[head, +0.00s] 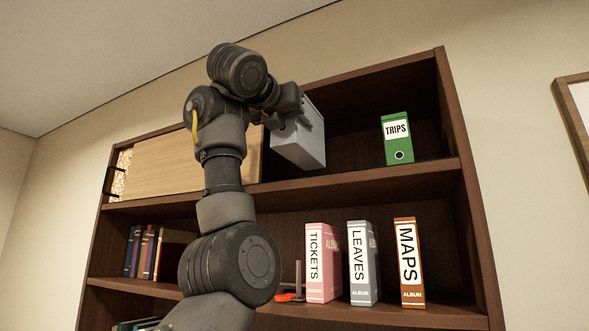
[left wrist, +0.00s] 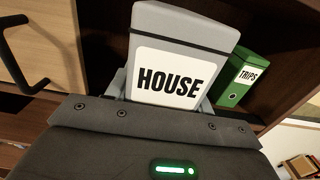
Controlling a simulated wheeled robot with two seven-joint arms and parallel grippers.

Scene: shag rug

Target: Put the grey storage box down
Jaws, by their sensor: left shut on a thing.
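The grey storage box (head: 299,139) is up at the top shelf of the brown bookcase, between the wooden panel and the green binder. In the left wrist view the box (left wrist: 185,32) shows a white label reading HOUSE. My left gripper (head: 290,119) is shut on the box. In the left wrist view its fingers show at both sides of the box's near end. I cannot tell whether the box touches the shelf board. My right gripper is not in view.
A green TRIPS binder (head: 397,138) stands right of the box on the top shelf (head: 350,178), with bare board between them. A light wooden panel with a black handle (head: 165,164) is to the left. Albums labelled TICKETS (head: 322,263), LEAVES (head: 362,263) and MAPS (head: 408,262) stand below.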

